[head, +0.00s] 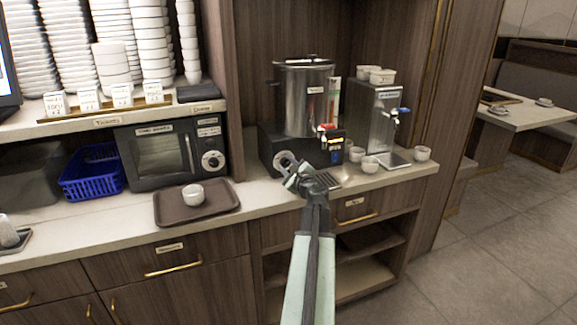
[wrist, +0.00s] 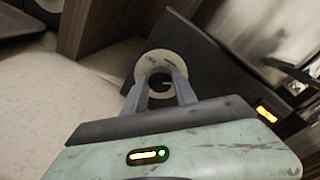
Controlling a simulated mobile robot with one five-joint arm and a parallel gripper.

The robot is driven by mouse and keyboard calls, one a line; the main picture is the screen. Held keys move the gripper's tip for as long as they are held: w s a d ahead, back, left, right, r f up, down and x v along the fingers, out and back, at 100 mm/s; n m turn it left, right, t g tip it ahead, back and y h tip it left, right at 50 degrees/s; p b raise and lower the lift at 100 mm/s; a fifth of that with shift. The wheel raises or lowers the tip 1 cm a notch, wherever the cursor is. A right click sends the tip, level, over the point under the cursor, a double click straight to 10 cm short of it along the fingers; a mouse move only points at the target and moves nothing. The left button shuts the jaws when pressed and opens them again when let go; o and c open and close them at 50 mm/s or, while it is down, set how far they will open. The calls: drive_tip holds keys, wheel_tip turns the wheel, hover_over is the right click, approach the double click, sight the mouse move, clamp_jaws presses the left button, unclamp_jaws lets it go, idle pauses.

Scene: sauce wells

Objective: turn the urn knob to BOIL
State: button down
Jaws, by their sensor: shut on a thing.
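The urn (head: 305,95) is a tall steel cylinder on a black base (head: 267,150) on the counter. Its knob has a pale round dial plate (head: 281,160) at the left of the base front; the plate also shows in the wrist view (wrist: 146,68). My gripper (head: 291,178) is at the dial from the front, its fingers (wrist: 160,88) shut on the dark knob (wrist: 160,82) in the middle of the plate. The fingers hide part of the knob. The dial's lettering, BOIL included, is too small and blurred to read.
A steel dispenser (head: 374,118) with a blue lever stands right of the urn, with several white cups around it. The urn's red-handled tap (head: 328,127) is right of the dial. A microwave (head: 170,152) and a brown tray (head: 222,206) with a cup are left.

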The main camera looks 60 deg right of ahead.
drive_tip(key=shift+m, duration=0.4)
idle(0.3)
drive_tip(key=c, duration=1)
unclamp_jaws()
drive_tip(key=shift+s, duration=0.1)
drive_tip(key=v, duration=0.7)
drive_tip(key=shift+s+a, duration=0.2)
drive_tip(key=shift+s, duration=0.15)
